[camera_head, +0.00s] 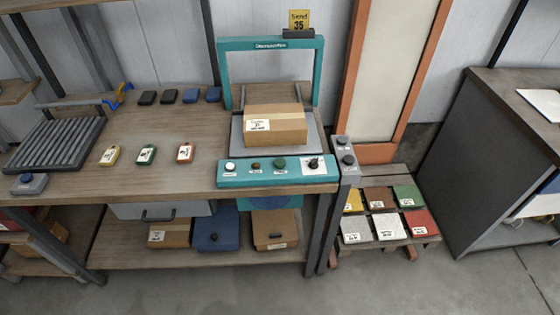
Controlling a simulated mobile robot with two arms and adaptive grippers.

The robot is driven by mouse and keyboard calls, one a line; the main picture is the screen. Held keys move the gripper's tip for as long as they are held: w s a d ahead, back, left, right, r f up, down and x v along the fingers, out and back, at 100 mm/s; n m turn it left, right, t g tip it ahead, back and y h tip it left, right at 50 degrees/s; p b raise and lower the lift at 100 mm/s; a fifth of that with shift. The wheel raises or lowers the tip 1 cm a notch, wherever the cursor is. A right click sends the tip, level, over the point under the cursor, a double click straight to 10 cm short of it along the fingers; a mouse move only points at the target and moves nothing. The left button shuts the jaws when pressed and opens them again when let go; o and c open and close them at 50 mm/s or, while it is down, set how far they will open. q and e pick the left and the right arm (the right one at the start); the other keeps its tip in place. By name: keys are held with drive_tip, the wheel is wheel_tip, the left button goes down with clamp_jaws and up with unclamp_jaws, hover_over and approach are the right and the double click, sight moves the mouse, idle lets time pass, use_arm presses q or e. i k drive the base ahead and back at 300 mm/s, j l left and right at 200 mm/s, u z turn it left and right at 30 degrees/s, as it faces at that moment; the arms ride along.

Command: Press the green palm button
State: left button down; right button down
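A teal control panel (222,182) lies along the front edge of the workbench, below a teal frame. A dark green round button (280,163) sits on it, right of the middle. To its left are a small dark brownish button (255,166) and a white button (230,167). To its right is a black rotary switch (312,162) on a white plate. Nothing covers the green button. Neither of my grippers is in view.
A cardboard box (277,127) stands behind the panel inside the teal frame (224,70). A grey box with dark buttons (345,172) stands at the bench's right end. Small colored devices (146,154) lie to the left. A grey roller rack (58,142) stands at far left.

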sight(279, 162)
drive_tip(key=i+j+z, duration=0.15)
drive_tip(key=j, duration=0.25)
drive_tip(key=i+j+z, duration=0.1)
drive_tip(key=j, duration=0.3)
drive_tip(key=i+j+z, duration=0.15)
drive_tip(key=j, duration=0.3)
drive_tip(key=i+j+z, duration=0.1)
drive_tip(key=j, duration=0.35)
drive_tip(key=i+j+z, duration=0.15)
drive_tip(key=j, duration=0.3)
drive_tip(key=i+j+z, duration=0.1)
drive_tip(key=j, duration=0.35)
